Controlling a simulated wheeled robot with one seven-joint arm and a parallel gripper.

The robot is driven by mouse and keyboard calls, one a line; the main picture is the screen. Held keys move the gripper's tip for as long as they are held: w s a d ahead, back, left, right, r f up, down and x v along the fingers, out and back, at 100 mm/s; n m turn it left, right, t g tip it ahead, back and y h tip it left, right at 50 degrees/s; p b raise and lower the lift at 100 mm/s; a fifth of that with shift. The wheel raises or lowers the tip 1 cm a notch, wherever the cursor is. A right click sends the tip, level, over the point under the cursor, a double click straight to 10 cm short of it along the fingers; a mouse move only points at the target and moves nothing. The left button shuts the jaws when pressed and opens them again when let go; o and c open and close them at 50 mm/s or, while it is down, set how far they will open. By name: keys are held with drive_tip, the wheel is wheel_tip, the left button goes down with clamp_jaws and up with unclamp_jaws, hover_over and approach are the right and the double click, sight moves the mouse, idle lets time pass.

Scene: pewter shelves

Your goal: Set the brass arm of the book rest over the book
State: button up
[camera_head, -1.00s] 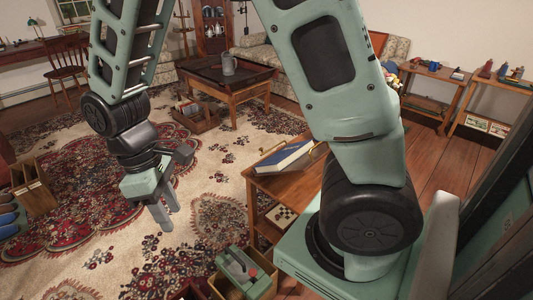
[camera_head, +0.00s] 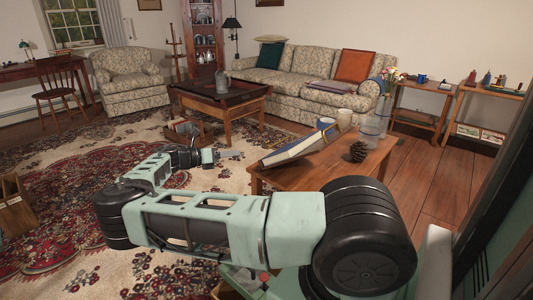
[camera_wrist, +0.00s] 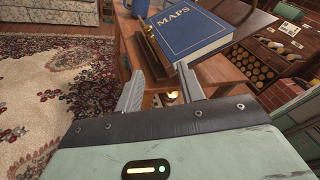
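A blue book (camera_head: 300,147) with pale page edges lies tilted on a book rest on the wooden side table. In the wrist view its cover reads MAPS (camera_wrist: 188,28). The wooden ledge of the book rest (camera_wrist: 157,52) shows along the book's near left edge. A small brass piece (camera_wrist: 150,22), seemingly part of the brass arm, shows left of the book; the arm's full shape is unclear. My gripper (camera_head: 232,155) is left of the table, pointing at the book rest. In the wrist view my gripper (camera_wrist: 158,70) is open and empty, its fingers short of the ledge.
A coffee table (camera_head: 240,105) and sofa (camera_head: 310,75) stand farther back.

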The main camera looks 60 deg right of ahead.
sight(267, 142)
drive_tip(key=s+d+b, duration=0.1)
drive_tip(key=d, duration=0.4)
drive_tip(key=s+d+n+h, duration=0.1)
drive_tip(key=s+d, duration=0.1)
drive_tip(key=d, duration=0.3)
drive_tip(key=s+d+n+h+b, duration=0.1)
drive_tip(key=s+d, duration=0.1)
drive_tip(key=d, duration=0.3)
drive_tip(key=shift+d+f+b, duration=0.3)
drive_tip(key=shift+b, duration=0.05)
drive_tip(key=shift+c, duration=0.3)
clamp_jaws()
